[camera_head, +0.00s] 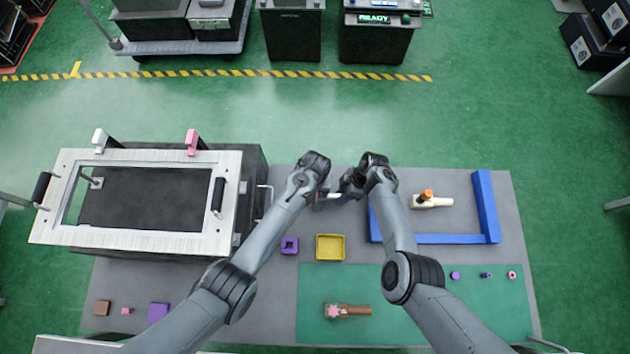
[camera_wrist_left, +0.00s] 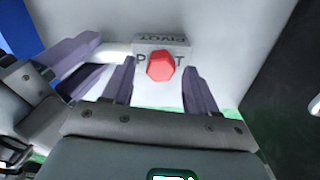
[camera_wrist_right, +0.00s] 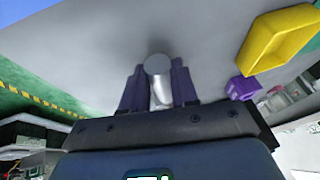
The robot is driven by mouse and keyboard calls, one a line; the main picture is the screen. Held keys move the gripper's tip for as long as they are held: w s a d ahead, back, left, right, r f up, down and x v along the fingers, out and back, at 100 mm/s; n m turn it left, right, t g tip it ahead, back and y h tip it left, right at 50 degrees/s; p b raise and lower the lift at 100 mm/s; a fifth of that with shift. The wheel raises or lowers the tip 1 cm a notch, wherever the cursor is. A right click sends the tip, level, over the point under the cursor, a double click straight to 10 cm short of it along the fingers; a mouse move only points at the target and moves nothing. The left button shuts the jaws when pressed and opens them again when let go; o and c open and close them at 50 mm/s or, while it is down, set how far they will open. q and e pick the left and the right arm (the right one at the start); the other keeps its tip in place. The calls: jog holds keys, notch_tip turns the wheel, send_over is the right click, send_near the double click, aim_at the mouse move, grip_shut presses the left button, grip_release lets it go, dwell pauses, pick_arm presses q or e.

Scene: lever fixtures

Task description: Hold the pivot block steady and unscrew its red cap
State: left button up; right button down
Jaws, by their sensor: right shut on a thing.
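The grey-white pivot block (camera_wrist_left: 172,45), lettered PIVOT, shows in the left wrist view with its red cap (camera_wrist_left: 160,67) facing that camera. A pale rod (camera_wrist_left: 110,52) sticks out from the block's side. My right gripper (camera_head: 347,190) is shut on this rod; its fingers also show at the left of the left wrist view. In the right wrist view the rod's round end (camera_wrist_right: 157,66) sits between the fingers. My left gripper (camera_wrist_left: 158,82) is open, one finger on each side of the cap and apart from it. In the head view the arms mostly hide the block.
A yellow tray (camera_head: 330,258) and a purple square block (camera_head: 289,245) lie in front of the grippers. A blue frame (camera_head: 450,239) with a beige piece (camera_head: 430,202) is at right. A large framed fixture (camera_head: 140,242) stands at left. Small parts lie on the green mat (camera_head: 440,310).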

pick_arm(q)
jog(key=shift+o, duration=0.7)
jog(key=shift+r, duration=1.45)
